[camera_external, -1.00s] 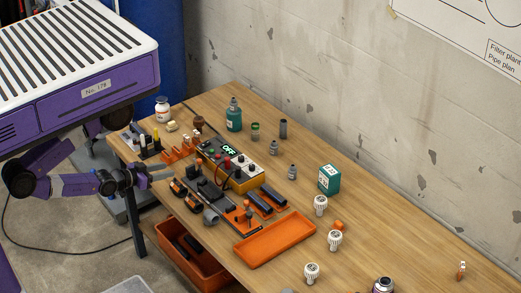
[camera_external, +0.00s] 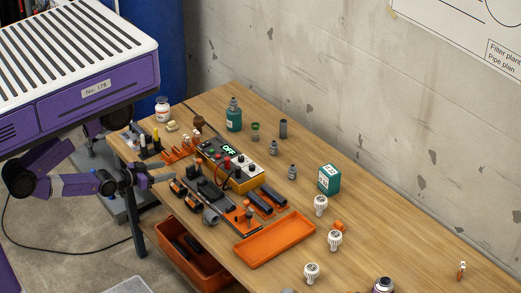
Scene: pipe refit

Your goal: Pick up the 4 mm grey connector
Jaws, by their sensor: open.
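Two small grey stepped connectors stand upright on the wooden table, one nearer the wall (camera_external: 273,148) and one closer to the teal box (camera_external: 292,172). A plain dark grey cylinder (camera_external: 283,129) stands behind them. A grey rounded fitting (camera_external: 211,216) lies by the front of the black and orange fixture. Size marks are too small to read, so I cannot tell which piece is the 4 mm one. My gripper (camera_external: 168,178) is open and empty at the table's left front edge, left of the fixture and well apart from the upright connectors.
An orange-sided meter (camera_external: 239,179) reading OFF and the black and orange fixture (camera_external: 236,214) lie between my gripper and the connectors. An empty orange tray (camera_external: 275,238), white ribbed parts (camera_external: 320,206), a teal box (camera_external: 329,179) and a teal bottle (camera_external: 234,119) surround them. The table's right part is mostly clear.

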